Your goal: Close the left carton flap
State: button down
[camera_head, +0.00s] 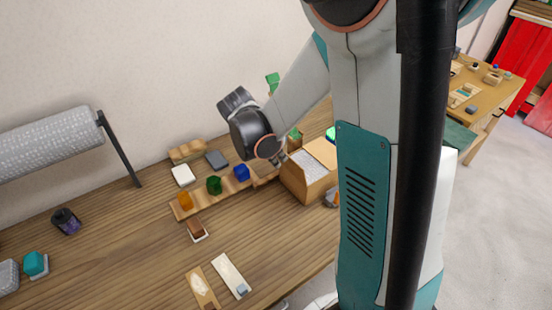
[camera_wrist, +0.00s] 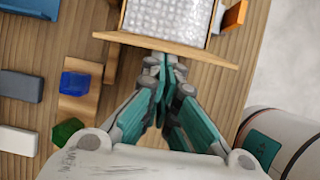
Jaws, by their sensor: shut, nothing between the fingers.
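The brown cardboard carton (camera_head: 297,187) stands on the wooden table, with white bubble wrap (camera_head: 310,165) inside; the bubble wrap also shows in the wrist view (camera_wrist: 167,17). One tan flap (camera_head: 322,151) shows at its right side. In the wrist view a long tan strip (camera_wrist: 205,57), seemingly the left flap, runs along the carton's near edge. My gripper (camera_wrist: 165,66) is shut and empty, its fingertips at or just under this strip; I cannot tell whether they touch. In the head view my gripper (camera_head: 276,160) is at the carton's left side, partly hidden by my wrist.
A wooden rack with orange, green and blue pieces (camera_head: 214,185) stands left of the carton. The blue piece (camera_wrist: 75,84) and green piece (camera_wrist: 68,132) are close to my gripper's left. An orange piece (camera_wrist: 235,15) stands right of the carton.

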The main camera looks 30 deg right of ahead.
jog(key=shift+d+r+y, duration=0.2)
jog(key=shift+d+y, duration=0.1)
jog(key=d+y, duration=0.1)
jog(key=d, duration=0.3)
jog(key=d+f+y+b, duration=0.1)
jog(key=d+y, duration=0.1)
jog(key=d, duration=0.3)
jog(key=w+d+f+y+b, duration=0.1)
jog(key=d, duration=0.3)
jog(key=shift+d+y, duration=0.3)
jog(key=shift+y, duration=0.1)
jog(key=shift+d+f+b, duration=0.55)
jog(key=shift+d+f, duration=0.05)
jog(key=shift+f, duration=0.2)
jog(key=shift+d+f+b, duration=0.55)
jog(key=shift+f, duration=0.25)
